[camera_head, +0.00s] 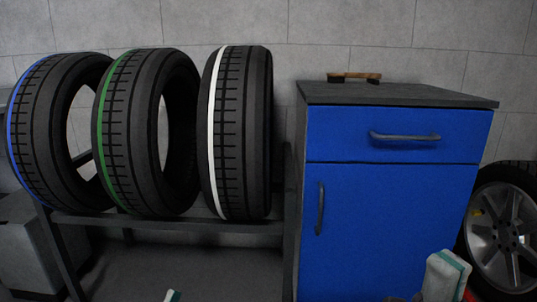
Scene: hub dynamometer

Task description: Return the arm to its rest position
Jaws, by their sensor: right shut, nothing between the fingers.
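My right gripper (408,298) is at the bottom edge of the view, in front of the lower part of the blue cabinet. Only a small dark part of it shows; the rest is cut off by the frame. It is shut and holds nothing. A white and teal piece of my right arm (445,276) rises beside it at the lower right. A small white and green tip at the bottom, left of centre, looks like part of my left arm (172,296). My left gripper is not seen.
A blue cabinet (385,222) with a dark top stands right of centre. A wooden-handled item (354,77) lies on it. Three tyres, striped blue (48,130), green (130,130) and white (240,130), stand on a rack (240,227) at left. A wheel (503,230) is at right.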

